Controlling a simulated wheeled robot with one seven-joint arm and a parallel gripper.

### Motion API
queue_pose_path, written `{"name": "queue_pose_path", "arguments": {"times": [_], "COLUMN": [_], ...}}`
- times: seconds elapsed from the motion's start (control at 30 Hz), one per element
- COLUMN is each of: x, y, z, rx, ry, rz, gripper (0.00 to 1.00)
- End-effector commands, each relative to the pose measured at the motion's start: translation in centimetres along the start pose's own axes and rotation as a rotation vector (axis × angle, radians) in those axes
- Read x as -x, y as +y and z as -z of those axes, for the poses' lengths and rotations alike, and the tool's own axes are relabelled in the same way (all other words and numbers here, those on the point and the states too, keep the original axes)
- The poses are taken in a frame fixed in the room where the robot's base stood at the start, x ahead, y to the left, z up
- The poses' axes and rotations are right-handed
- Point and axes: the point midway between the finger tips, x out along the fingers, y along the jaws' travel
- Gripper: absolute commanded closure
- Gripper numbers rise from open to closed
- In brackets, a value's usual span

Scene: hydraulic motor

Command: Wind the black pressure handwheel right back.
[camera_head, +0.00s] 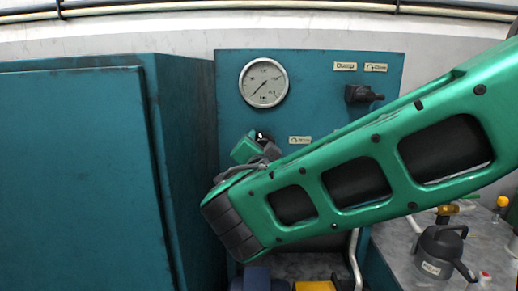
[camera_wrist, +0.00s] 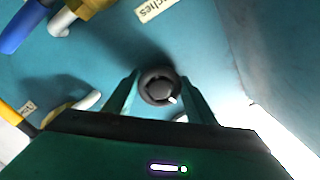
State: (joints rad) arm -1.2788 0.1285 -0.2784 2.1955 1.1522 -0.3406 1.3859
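A round black handwheel (camera_wrist: 159,87) with a raised grey-black centre and a small white mark at its lower right shows in the wrist view. My gripper (camera_wrist: 160,76) has one finger on each side of it, with the fingertips very near or at its left and right edges. The frames do not show clearly whether the fingers press on the rim. In the head view my green arm covers the middle of the teal panel (camera_head: 228,90) and hides the fingertips and this handwheel. A round pressure gauge (camera_head: 263,83) sits at the panel's upper left, above my wrist.
A black knob (camera_head: 364,94) sticks out at the panel's upper right, close above my arm. A large teal cabinet (camera_head: 75,180) stands at left. A dark can (camera_head: 440,255) stands on the bench at lower right. Blue and brass fittings (camera_wrist: 85,8) are at the wrist view's upper left.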

Motion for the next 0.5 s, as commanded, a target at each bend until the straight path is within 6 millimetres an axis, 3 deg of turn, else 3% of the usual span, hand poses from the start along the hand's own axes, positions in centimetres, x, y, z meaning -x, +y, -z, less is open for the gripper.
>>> {"name": "queue_pose_path", "arguments": {"times": [0.07, 0.5], "x": [0.14, 0.14], "y": [-0.81, -0.07], "z": [-0.86, -0.28], "rx": [0.002, 0.121], "ry": [-0.004, -0.005], "rz": [0.001, 0.001], "gripper": [0.72, 0.72]}}
